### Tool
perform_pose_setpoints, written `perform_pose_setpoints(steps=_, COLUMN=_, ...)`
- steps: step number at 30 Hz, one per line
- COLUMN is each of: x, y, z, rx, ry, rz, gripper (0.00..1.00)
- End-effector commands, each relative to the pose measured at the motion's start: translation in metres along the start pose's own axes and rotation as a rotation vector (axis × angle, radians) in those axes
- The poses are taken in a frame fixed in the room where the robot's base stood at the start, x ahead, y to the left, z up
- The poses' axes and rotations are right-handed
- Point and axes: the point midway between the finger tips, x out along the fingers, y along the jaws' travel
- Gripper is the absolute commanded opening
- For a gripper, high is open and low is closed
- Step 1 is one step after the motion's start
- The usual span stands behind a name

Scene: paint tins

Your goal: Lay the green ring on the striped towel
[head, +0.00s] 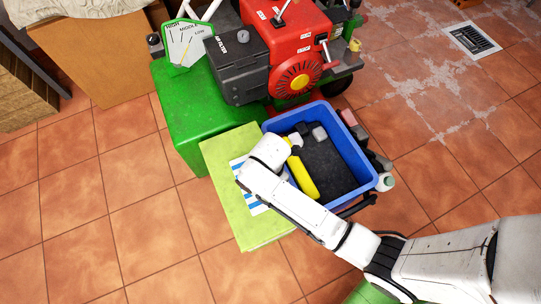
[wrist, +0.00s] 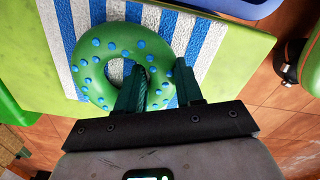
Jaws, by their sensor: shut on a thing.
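The green ring (wrist: 88,72) with blue spots shows in the wrist view, over the striped towel (wrist: 187,35). My gripper (wrist: 158,68) is shut on the ring's near right side, with one finger over the hole and one outside. I cannot tell whether the ring touches the towel. In the head view, the blue and white towel (head: 257,207) lies on a lime green surface (head: 222,160), partly covered by my arm. The ring and my fingers are hidden there behind my wrist.
A blue crate (head: 362,182) with a yellow bottle (head: 303,177) and other items stands right beside the lime surface. A green box (head: 182,110) and a red engine machine (head: 285,40) stand behind. Tiled floor is open at the left.

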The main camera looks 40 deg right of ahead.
Motion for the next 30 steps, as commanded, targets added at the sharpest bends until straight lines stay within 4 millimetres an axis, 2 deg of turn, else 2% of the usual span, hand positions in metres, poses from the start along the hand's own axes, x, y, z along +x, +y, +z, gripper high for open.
perform_pose_setpoints(steps=2, x=0.003, y=0.000, z=0.000, rx=0.000, ry=0.000, rz=0.000, gripper=0.00)
perform_pose_setpoints(steps=3, x=0.002, y=0.000, z=0.000, rx=0.000, ry=0.000, rz=0.000, gripper=0.40)
perform_pose_setpoints(steps=10, x=0.002, y=0.000, z=0.000, rx=0.000, ry=0.000, rz=0.000, gripper=0.62)
perform_pose_setpoints(steps=20, x=-0.004, y=0.000, z=0.000, rx=0.000, ry=0.000, rz=0.000, gripper=0.62)
perform_pose_setpoints(steps=23, x=-0.018, y=0.001, z=0.000, rx=0.000, ry=0.000, rz=0.002, gripper=0.62)
perform_pose_setpoints(steps=30, x=-0.068, y=0.001, z=0.000, rx=0.000, ry=0.000, rz=0.004, gripper=0.62)
